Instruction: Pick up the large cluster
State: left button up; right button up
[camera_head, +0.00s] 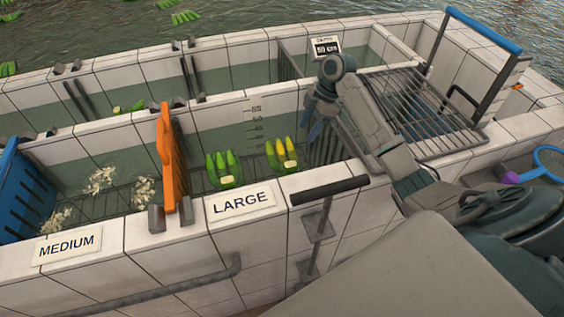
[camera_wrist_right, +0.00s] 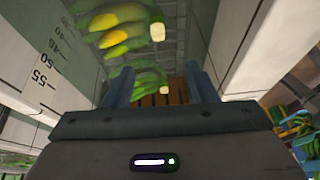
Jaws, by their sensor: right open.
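Two banana clusters are in the LARGE compartment (camera_head: 235,200). One is green (camera_head: 223,168), on the left near the orange gate. The other is yellow and green (camera_head: 281,155), to its right. Both show in the right wrist view: the yellow-green cluster (camera_wrist_right: 118,32) with its pale cut stem at top, the green cluster (camera_wrist_right: 135,84) lower, partly hidden by a finger. My right gripper (camera_head: 314,128) points down at the compartment's right end, to the right of the yellow-green cluster. Its jaws (camera_wrist_right: 160,80) are open and hold nothing. My left gripper is out of view.
An orange gate (camera_head: 170,150) divides the LARGE and MEDIUM compartments. White blossoms (camera_head: 100,180) float in the MEDIUM side, with a blue crate (camera_head: 22,195) at far left. A metal rack (camera_head: 425,110) stands right of my arm. A dark handle (camera_head: 329,190) juts from the front wall.

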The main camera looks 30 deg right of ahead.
notch_tip(320, 180, down, 4)
jog(key=b, duration=0.3)
jog(key=p, duration=0.2)
send_over(291, 163)
jog(key=d, duration=0.3)
notch_tip(291, 163, down, 5)
jog(key=x, duration=0.1)
jog(key=p+x, duration=0.2)
jog(key=shift+s+a+f, duration=0.25)
jog(key=shift+s+a, duration=0.1)
jog(key=shift+a, duration=0.1)
jog(key=shift+a+f, duration=0.15)
jog(key=shift+f, duration=0.5)
jog(key=c, duration=0.9)
jog(key=shift+w+r, duration=0.1)
jog(key=shift+r, duration=0.05)
grip_shut()
